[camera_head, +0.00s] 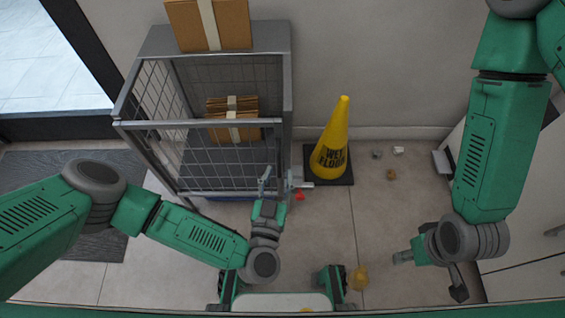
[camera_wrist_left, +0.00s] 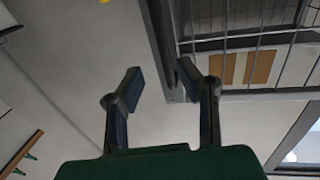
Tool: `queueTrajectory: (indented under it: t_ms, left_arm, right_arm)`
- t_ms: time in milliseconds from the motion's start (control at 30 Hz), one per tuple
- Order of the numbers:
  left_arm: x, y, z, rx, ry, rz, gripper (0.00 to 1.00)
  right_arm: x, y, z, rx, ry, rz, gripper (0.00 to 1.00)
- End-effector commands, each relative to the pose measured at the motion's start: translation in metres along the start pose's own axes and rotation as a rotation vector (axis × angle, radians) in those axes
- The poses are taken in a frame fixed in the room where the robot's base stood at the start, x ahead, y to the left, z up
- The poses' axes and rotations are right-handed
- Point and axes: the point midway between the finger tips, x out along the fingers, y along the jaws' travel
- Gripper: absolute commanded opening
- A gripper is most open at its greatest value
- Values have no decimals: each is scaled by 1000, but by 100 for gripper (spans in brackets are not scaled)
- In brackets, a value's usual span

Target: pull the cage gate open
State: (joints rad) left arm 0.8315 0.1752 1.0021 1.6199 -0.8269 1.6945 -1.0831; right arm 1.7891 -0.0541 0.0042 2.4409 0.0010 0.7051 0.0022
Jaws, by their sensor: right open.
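The grey wire-mesh cage (camera_head: 291,75) stands against the back wall. Its mesh gate (camera_head: 222,170) forms the front side; whether it is fully closed or slightly ajar I cannot tell. My left gripper (camera_head: 266,180) is at the gate's lower right, near the cage's right front post. In the left wrist view my left gripper (camera_wrist_left: 160,78) has its fingers apart, with a grey cage post (camera_wrist_left: 157,35) near the right finger; contact is unclear. Nothing shows held. My right gripper (camera_head: 402,257) is open over the floor at the right, away from the cage.
Cardboard boxes sit on top of the cage (camera_head: 235,25) and inside it (camera_head: 247,132). A yellow wet-floor cone (camera_head: 332,145) stands right of the cage. Small items (camera_head: 391,174) lie on the floor beyond it. A dark mat (camera_head: 40,172) lies left; a white cabinet (camera_head: 525,200) stands right.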

Motion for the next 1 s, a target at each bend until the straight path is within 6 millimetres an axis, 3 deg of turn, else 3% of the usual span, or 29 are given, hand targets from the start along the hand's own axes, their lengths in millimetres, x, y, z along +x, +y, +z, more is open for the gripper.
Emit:
queueTrajectory:
  t_ms: [100, 300, 633, 667, 733, 1000]
  left_arm:
    - [21, -3, 2, -2, 2, -3, 31]
    - [40, -1, 1, 1, 0, 0, 31]
    - [44, 0, 0, 1, -1, 1, 31]
    - [44, 0, 0, 1, -1, 1, 27]
    - [44, 0, 0, 1, -1, 1, 3]
    - [44, 0, 0, -1, -1, 3, 0]
  right_arm:
    - [9, 0, 0, 0, 0, 0, 45]
    - [14, 0, 1, -1, 0, -1, 45]
    - [14, 0, 1, -1, 0, 0, 45]
    - [14, 0, 1, 0, 0, 0, 45]
    - [14, 0, 1, 0, 0, 0, 45]
    - [14, 0, 0, -1, 1, 0, 45]
